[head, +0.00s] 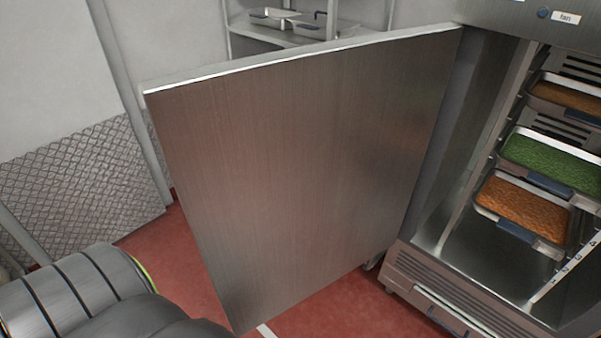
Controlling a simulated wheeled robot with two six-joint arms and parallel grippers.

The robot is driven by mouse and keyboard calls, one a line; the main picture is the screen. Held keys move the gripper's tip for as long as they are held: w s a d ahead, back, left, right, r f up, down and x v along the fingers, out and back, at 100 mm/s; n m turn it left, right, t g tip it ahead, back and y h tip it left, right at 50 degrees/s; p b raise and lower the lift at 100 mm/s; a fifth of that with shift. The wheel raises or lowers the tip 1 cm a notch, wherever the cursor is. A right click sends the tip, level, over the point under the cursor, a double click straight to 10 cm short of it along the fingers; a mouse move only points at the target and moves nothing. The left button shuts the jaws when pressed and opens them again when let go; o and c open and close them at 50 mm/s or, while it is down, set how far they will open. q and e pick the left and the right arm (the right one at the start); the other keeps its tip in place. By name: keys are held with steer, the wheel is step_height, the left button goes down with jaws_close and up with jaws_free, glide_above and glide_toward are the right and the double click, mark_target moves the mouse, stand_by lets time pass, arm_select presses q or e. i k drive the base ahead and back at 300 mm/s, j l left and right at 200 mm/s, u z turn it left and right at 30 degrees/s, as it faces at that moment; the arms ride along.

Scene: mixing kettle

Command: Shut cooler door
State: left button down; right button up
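The cooler door (300,170) is a large brushed steel panel, standing wide open to the left of the cooler. It joins the cooler near its left front edge. The cooler (440,240) stands at the right with its interior exposed. Inside it are trays, one with green contents (552,160), one with orange contents (525,205) and one with brown contents (572,95). Part of my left arm shows at the lower left, in front of the door. Neither gripper is in view, and I cannot tell whether the arm touches the door.
A metal shelf (285,38) with trays stands behind the door. A diamond-plate wall panel (80,185) is at the left. The red floor (325,305) shows below the door and in front of the cooler. A vent grille (450,290) is at the cooler's base.

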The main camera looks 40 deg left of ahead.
mark_target(290, 170)
steer(key=k+j+z, duration=0.15)
steer(key=j, duration=0.25)
steer(key=j+z, duration=0.15)
steer(key=j, duration=0.25)
steer(key=k+j+z, duration=0.15)
steer(key=j, duration=0.25)
steer(key=k+j+z, duration=0.1)
steer(key=j, duration=0.25)
steer(key=k+j+z, duration=0.15)
steer(key=j, duration=0.2)
steer(key=k+j+z, duration=0.15)
steer(key=i+j+z, duration=0.15)
steer(key=j, duration=0.65)
steer(key=j+z, duration=0.15)
steer(key=j, duration=0.7)
steer(key=i, duration=0.05)
